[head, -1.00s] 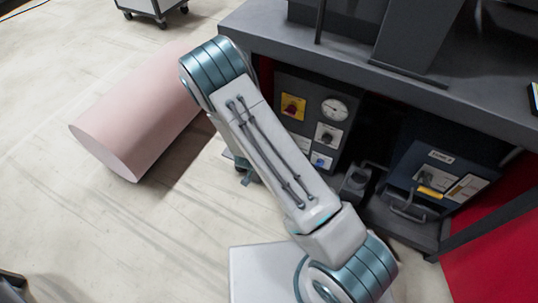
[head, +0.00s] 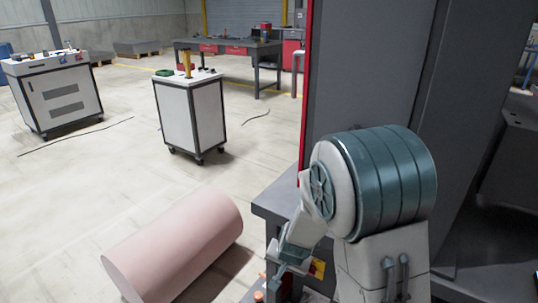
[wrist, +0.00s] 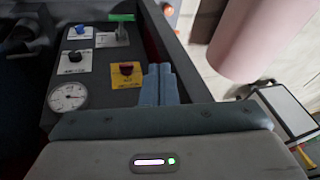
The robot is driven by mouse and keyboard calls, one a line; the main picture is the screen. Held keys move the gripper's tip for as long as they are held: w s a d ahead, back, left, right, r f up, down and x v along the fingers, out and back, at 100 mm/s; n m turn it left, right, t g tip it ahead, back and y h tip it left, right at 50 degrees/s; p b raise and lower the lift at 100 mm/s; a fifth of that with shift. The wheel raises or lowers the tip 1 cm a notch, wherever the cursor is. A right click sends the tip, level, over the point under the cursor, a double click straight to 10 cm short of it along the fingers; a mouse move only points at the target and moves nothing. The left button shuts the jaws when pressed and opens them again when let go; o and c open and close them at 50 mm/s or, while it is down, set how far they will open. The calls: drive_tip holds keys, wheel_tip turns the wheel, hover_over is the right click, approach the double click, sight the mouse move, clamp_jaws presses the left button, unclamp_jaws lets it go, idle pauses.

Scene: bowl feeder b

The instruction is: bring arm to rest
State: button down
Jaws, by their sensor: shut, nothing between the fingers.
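My gripper (wrist: 160,84) shows in the wrist view with its two blue-grey fingers together and nothing between them. Behind the fingers is a dark control panel (wrist: 92,97) with a round gauge (wrist: 68,97) and several coloured knobs. I cannot tell whether the fingers touch the panel. In the head view my bent arm fills the right of the picture, and the gripper (head: 277,278) hangs small and low beside the machine's front edge, partly hidden by the arm.
A pink cylinder (head: 178,248) lies on the floor to the left; it also shows in the wrist view (wrist: 250,40). A white cart (head: 190,115), a larger cabinet (head: 60,95) and a workbench (head: 228,47) stand farther back. A tall dark machine (head: 375,65) stands at right.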

drive_tip(key=s+d+r+n+p, duration=0.1)
drive_tip(key=s+d+r+p, duration=0.2)
drive_tip(key=r, duration=0.8)
drive_tip(key=s+d+r+n+g+p, duration=0.1)
drive_tip(key=s+d+r+p, duration=0.3)
drive_tip(key=s+r+p, duration=0.3)
drive_tip(key=s+d+r+n+h+p, duration=0.1)
drive_tip(key=s+d+r+p, duration=0.3)
drive_tip(key=s+r, duration=0.5)
wheel_tip(320, 180, up, 8)
drive_tip(key=shift+s+r+n+p, duration=0.1)
drive_tip(key=shift+s+n+p, duration=0.15)
drive_tip(key=shift+n+p, duration=0.5)
drive_tip(key=shift+a, duration=0.1)
